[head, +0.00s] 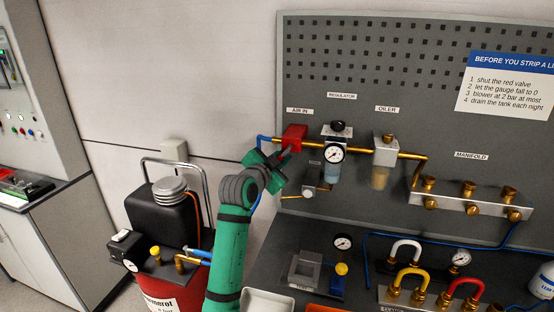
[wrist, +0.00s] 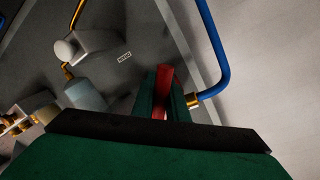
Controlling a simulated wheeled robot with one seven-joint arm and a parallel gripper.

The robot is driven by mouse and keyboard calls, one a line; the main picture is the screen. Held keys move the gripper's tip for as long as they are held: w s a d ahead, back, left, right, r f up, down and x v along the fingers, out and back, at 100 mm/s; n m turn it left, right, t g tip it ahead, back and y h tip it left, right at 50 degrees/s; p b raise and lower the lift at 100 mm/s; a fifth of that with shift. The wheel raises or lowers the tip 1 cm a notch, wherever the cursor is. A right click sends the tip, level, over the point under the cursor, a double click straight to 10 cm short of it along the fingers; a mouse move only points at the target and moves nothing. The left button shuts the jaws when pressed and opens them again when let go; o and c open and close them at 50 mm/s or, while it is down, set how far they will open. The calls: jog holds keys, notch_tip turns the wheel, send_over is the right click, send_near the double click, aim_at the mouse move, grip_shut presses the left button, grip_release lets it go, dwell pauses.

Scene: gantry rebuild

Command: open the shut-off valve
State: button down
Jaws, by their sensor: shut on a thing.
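The red shut-off valve (head: 294,134) is on the grey panel under the AIR IN label, at the left end of the brass air line. My gripper (head: 279,157) reaches it from the lower left. In the wrist view the red handle (wrist: 165,78) lies between the two green fingers of my gripper (wrist: 166,98), which are shut on it. A blue hose (wrist: 219,50) joins a brass fitting (wrist: 194,99) just right of the fingers. The fingers and palm hide much of the valve body, and I cannot tell the handle's exact angle to the pipe.
Right of the valve are the regulator gauge (head: 334,154), the oiler (head: 384,150) and the manifold (head: 470,203). The bench below holds a small gauge (head: 343,242) and coloured hoops. A red compressor tank (head: 172,296) stands left of my arm.

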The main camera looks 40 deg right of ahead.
jog(key=shift+s+d, duration=0.15)
jog(key=c, duration=1.7)
grip_release()
jog(key=shift+s, duration=0.1)
jog(key=shift+c, duration=0.2)
jog(key=shift+a, duration=0.2)
jog(key=v, duration=1)
jog(key=shift+a, duration=0.2)
